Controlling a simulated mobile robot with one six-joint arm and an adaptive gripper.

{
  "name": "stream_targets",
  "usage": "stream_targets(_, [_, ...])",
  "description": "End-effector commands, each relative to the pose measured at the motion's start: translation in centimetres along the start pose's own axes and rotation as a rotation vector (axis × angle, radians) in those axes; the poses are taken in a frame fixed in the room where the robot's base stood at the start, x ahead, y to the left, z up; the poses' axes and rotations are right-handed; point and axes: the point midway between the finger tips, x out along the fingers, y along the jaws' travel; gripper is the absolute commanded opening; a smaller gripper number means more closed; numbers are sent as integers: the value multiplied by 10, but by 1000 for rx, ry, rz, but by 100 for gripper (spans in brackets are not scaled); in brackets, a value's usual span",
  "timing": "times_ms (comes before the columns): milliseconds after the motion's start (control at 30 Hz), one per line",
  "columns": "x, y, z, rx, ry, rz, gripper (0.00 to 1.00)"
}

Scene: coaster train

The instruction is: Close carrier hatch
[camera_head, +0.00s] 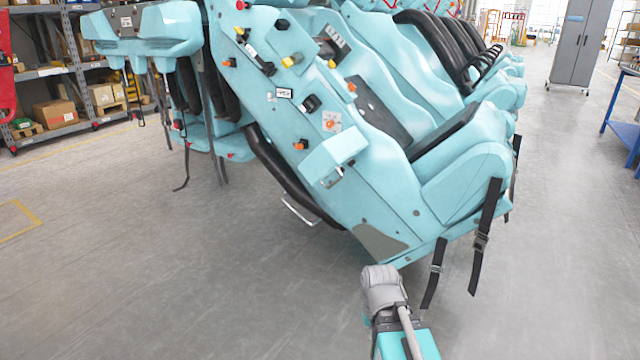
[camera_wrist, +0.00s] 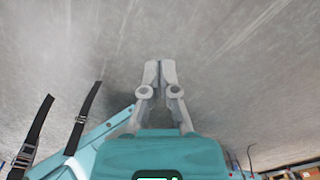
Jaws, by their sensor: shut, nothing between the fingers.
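The light-blue coaster carrier (camera_head: 290,100) stands tilted in the middle of the head view. A box-like light-blue flap (camera_head: 335,150) juts from its side panel, with a small metal latch below it. It looks like the hatch, standing out from the panel, but I cannot tell for certain. In the wrist view my gripper (camera_wrist: 160,66) is shut and empty, pointing over bare grey floor. The carrier's lower edge (camera_wrist: 88,145) shows beside it at lower left. In the head view my arm is at bottom centre, below the carrier's lower corner; the fingertips cannot be made out there.
Black straps (camera_head: 484,235) with buckles hang from the carrier's right end, and also show in the wrist view (camera_wrist: 82,118). A chrome handle (camera_head: 299,212) sticks out below the carrier. Shelves (camera_head: 60,75) stand at left, a blue table (camera_head: 622,128) at right. The front floor is clear.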

Motion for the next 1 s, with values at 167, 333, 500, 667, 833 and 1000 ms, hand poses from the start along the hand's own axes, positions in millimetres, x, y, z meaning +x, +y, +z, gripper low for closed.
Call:
stream_targets(167, [0, 0, 0, 0, 0, 0, 0])
stream_targets(333, [0, 0, 0, 0, 0, 0, 0])
stream_targets(500, [0, 0, 0, 0, 0, 0, 0])
stream_targets(667, [0, 0, 0, 0, 0, 0, 0])
stream_targets(833, [2, -1, -7, 21, 23, -4, 0])
stream_targets(1000, [9, -19, -34, 100, 112, -27, 0])
